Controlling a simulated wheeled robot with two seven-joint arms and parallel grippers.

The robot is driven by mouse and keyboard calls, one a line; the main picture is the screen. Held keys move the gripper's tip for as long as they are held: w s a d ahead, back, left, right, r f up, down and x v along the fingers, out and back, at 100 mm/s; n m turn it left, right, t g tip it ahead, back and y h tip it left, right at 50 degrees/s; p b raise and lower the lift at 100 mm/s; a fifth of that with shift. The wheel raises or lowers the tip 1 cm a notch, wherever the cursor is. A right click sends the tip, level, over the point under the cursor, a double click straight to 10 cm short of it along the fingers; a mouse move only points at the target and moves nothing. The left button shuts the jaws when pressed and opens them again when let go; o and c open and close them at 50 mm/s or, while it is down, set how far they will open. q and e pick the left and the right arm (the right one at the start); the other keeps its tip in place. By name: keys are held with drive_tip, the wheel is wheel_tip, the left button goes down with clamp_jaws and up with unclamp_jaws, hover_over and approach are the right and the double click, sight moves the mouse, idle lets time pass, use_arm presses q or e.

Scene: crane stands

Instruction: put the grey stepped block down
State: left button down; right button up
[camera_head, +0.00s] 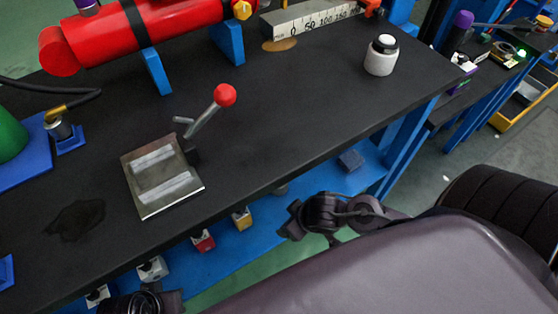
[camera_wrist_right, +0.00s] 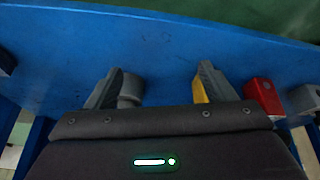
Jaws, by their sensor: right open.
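The grey stepped block (camera_wrist_right: 131,88) stands on the blue lower shelf in the right wrist view, between the spread fingers and close to the left one. Its lower part is hidden behind my gripper body. In the head view a small grey piece of it (camera_head: 280,189) shows just under the bench edge. My right gripper (camera_wrist_right: 161,70) is open, its fingers apart around the block; it also shows in the head view (camera_head: 288,220). My left gripper (camera_head: 150,303) is cut off at the bottom left of the head view, and its jaws cannot be made out.
On the blue shelf (camera_head: 262,236) a yellow block (camera_head: 242,219), a red block (camera_head: 203,241) and a pale block (camera_head: 152,269) stand in a row. The black bench top (camera_head: 290,110) overhangs the shelf.

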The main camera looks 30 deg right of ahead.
drive_tip(key=s+a+r+g, duration=0.2)
drive_tip(key=s+a+r, duration=0.1)
drive_tip(key=a, duration=0.4)
drive_tip(key=shift+n+y, duration=0.3)
drive_tip(key=shift+a, duration=0.1)
